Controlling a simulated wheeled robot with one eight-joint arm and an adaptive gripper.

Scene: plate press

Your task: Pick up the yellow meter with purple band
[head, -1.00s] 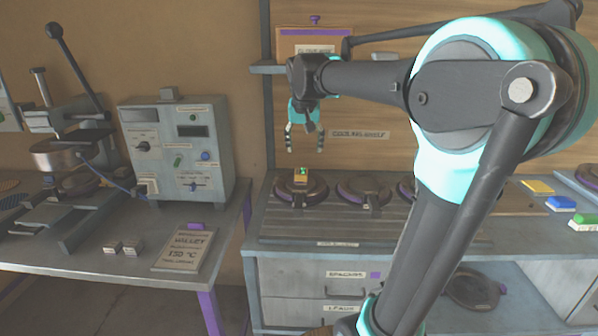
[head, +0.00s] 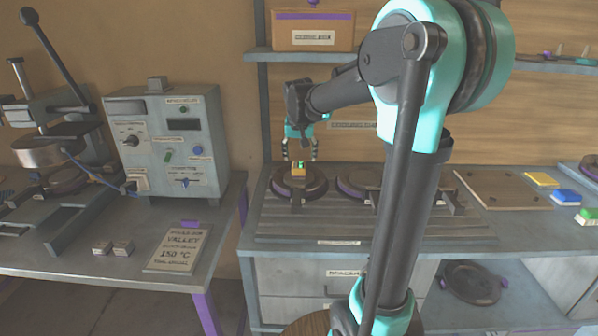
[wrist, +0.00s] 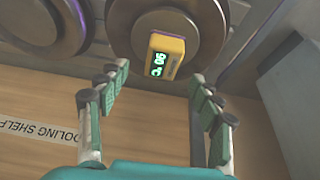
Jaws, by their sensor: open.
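The yellow meter (head: 299,169) sits on a round dark plate (head: 291,187) at the left of the grey bench. In the wrist view the meter (wrist: 167,56) shows a lit green display on its dark face. In the wrist view my gripper (wrist: 158,78) is empty, and the meter lies ahead of the gap between the fingertips, not between the finger pads.
Another round plate (head: 357,184) is right of the meter's plate. A shelf (head: 262,56) with an orange box (head: 312,32) is above. A grey control box (head: 168,145) and a press (head: 62,160) stand on the left table. My arm hides part of the bench.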

